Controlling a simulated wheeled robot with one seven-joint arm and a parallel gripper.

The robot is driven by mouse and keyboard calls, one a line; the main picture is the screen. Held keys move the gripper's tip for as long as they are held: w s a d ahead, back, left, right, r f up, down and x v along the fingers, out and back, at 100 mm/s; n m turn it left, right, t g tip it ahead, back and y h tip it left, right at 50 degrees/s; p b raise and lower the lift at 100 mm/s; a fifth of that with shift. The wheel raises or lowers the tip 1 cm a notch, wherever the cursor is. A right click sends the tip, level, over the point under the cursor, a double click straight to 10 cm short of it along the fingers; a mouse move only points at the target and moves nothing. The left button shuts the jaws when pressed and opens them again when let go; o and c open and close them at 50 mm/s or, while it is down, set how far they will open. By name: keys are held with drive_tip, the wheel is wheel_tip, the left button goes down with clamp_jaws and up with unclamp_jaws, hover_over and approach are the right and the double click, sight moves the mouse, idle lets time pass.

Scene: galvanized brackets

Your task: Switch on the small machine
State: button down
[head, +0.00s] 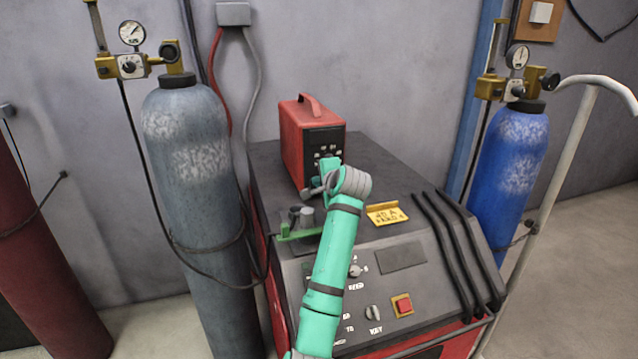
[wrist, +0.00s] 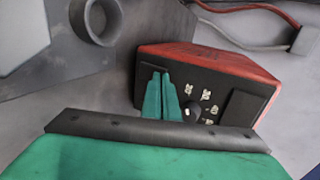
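The small machine (head: 299,135) is a red box with a dark front panel and a top handle, standing on the large dark machine. It also shows tilted in the wrist view (wrist: 210,62), with a dark round knob (wrist: 191,112) and several pale markings on its panel. My gripper (head: 327,165) is in front of the lower part of that panel and hides some of it. In the wrist view the green fingers (wrist: 161,95) lie close together, with nothing seen between them. They are just left of the knob. I cannot tell whether they touch the panel.
A green item (head: 300,233) lies left of my arm. A grey cylinder (head: 190,150) stands left, a blue cylinder (head: 511,165) right.

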drive_tip(key=shift+w+a+g, duration=0.3)
drive_tip(key=shift+w+a, duration=0.05)
drive_tip(key=shift+d, duration=0.6)
drive_tip(key=shift+a+r, duration=0.3)
drive_tip(key=shift+r, duration=0.6)
drive_tip(key=shift+s+a, duration=0.1)
drive_tip(key=shift+a, duration=0.05)
